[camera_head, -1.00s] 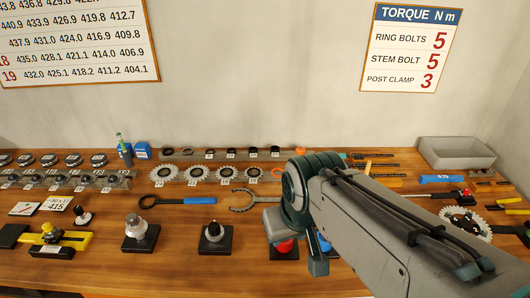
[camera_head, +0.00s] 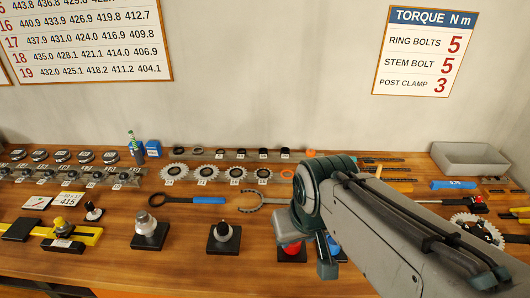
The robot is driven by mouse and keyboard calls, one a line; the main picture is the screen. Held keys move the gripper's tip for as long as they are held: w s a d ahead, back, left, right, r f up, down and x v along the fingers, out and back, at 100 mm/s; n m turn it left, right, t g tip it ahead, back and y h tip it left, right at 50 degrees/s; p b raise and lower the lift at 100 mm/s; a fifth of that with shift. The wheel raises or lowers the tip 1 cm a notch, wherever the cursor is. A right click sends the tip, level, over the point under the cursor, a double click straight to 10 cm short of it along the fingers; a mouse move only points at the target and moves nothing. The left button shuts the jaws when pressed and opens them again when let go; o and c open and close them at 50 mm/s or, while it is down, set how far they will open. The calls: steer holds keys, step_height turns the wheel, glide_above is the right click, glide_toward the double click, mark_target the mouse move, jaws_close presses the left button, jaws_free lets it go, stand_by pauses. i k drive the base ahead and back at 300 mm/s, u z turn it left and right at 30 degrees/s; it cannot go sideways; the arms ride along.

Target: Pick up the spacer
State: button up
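Several small dark rings of differing height, which may be spacers, stand in a row on a grey rail (camera_head: 230,156) at the back of the bench. A flat ring (camera_head: 180,150) is at its left end and a taller black ring (camera_head: 285,152) is toward its right end. I cannot tell which one is the spacer named. My arm reaches in from the lower right, in front of these rings. Its end hangs over the bench around the red-based stand, and my gripper's fingers cannot be made out, so its opening and anything in it are hidden.
Toothed chainrings (camera_head: 174,172) stand in a row before the rail. A blue-handled wrench (camera_head: 205,200), a black stand with a silver knob (camera_head: 150,232) and another black stand (camera_head: 224,238) are in front. A grey bin (camera_head: 468,158) is at the back right.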

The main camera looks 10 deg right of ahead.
mark_target(263, 155)
steer(key=k, duration=1.3)
steer(key=u, duration=0.75)
steer(key=i, duration=1.2)
steer(key=z, duration=0.65)
steer(key=i, duration=0.5)
steer(key=z, duration=0.6)
